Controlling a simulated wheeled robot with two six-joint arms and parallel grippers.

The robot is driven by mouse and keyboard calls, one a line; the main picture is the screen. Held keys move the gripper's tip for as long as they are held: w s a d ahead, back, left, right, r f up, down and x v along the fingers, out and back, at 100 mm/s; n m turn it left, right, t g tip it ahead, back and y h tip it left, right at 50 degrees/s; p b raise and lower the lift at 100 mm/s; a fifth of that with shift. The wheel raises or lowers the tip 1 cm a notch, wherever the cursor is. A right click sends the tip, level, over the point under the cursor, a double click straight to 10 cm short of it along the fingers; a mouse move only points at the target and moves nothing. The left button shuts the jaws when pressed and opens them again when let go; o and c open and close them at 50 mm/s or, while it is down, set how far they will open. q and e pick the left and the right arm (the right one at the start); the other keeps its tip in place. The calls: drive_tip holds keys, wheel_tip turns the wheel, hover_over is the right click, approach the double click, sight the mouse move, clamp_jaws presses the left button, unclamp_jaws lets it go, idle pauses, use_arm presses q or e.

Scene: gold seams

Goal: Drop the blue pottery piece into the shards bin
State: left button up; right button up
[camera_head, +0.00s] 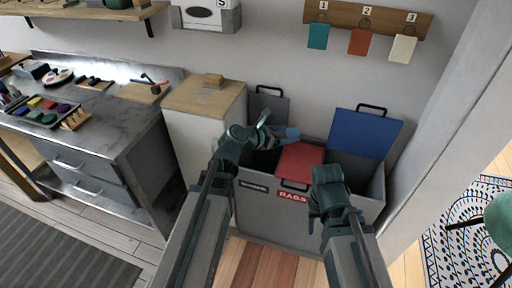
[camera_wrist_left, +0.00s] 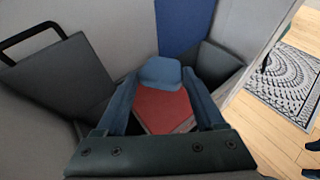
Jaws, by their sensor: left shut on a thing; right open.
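My left gripper (camera_head: 272,130) is shut on the blue pottery piece (camera_head: 293,133), which also shows between the fingertips in the left wrist view (camera_wrist_left: 160,73). In the head view it is held above the grey bin unit (camera_head: 262,212), near the border of its left and middle compartments. The left compartment (camera_head: 264,163) is open, its grey lid (camera_head: 268,105) raised. Its dark label (camera_head: 254,187) is too small to read surely. The red lid (camera_head: 299,163) over the middle section, labelled RAGS, is shut. My right gripper (camera_head: 328,190) is open, in front of the unit's right part.
The blue lid (camera_head: 362,133) at the right stands raised above an open compartment, whose label is hidden by my right arm. A wooden-topped cabinet (camera_head: 205,95) stands close left of the bins. A wall panel (camera_head: 440,130) rises at their right.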

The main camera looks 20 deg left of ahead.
use_arm(q)
drive_tip(key=w+a+f+n+t+y+b, duration=0.2)
drive_tip(key=w+a+f+n+y+b, duration=0.3)
drive_tip(key=w+a+f+b, duration=0.5)
drive_tip(key=a+f+b, duration=0.1)
drive_tip(key=a+f, duration=0.2)
drive_tip(key=a, duration=0.1)
drive_tip(key=shift+w+f+t+y, duration=0.25)
drive_tip(key=shift+w+t+y, duration=0.05)
drive_tip(key=shift+f, duration=0.1)
wheel_tip(320, 180, down, 6)
drive_tip(key=b, duration=0.6)
drive_tip(key=o, duration=1.4)
drive_tip(key=shift+p+v, duration=2.5)
drive_tip(key=shift+v, duration=4.5)
